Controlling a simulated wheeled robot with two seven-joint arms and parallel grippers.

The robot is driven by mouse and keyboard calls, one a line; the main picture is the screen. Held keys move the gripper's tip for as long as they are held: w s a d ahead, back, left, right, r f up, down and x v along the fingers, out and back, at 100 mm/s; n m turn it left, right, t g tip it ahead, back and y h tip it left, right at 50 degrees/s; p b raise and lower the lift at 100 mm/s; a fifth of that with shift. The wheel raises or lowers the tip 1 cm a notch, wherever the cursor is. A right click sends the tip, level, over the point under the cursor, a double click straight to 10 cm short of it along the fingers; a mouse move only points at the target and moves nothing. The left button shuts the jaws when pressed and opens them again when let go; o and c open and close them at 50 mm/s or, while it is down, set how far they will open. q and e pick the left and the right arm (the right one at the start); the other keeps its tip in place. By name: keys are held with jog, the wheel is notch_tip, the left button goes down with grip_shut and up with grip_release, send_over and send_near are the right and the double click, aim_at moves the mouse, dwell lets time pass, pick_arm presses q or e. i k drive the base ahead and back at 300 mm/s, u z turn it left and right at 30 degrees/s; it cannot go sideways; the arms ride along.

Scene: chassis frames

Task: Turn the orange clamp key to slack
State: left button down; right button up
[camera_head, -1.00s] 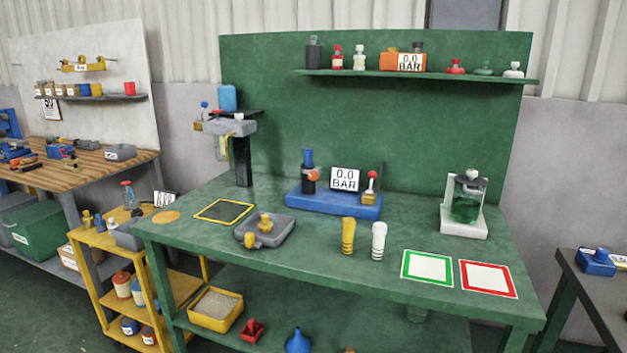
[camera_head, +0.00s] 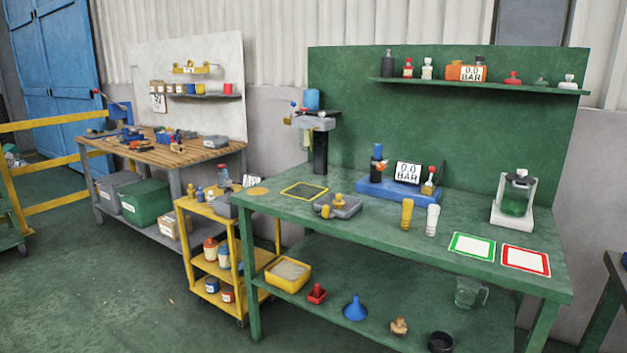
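A blue base (camera_head: 392,190) stands near the back middle of the green workbench. A dark cylinder with a blue top (camera_head: 377,155) stands upright at its left end. A small orange part (camera_head: 381,165) shows beside that cylinder; it may be the clamp key, but it is too small to tell how it is turned. Neither of my grippers is in view.
The green workbench (camera_head: 375,232) also holds yellow and white cylinders (camera_head: 407,213), a grey tray (camera_head: 347,209), and green- and red-bordered mats (camera_head: 472,246). A yellow cart (camera_head: 237,268) stands left of it, and a wooden-topped bench (camera_head: 170,152) farther back. Floor at front left is open.

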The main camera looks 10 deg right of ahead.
aim_at(381, 166)
jog(key=u, duration=1.7)
jog(key=i, duration=0.4)
jog(key=z, duration=0.6)
jog(key=i, duration=1.8)
jog(key=z, duration=1.65)
jog(key=i, duration=0.85)
jog(key=z, duration=0.85)
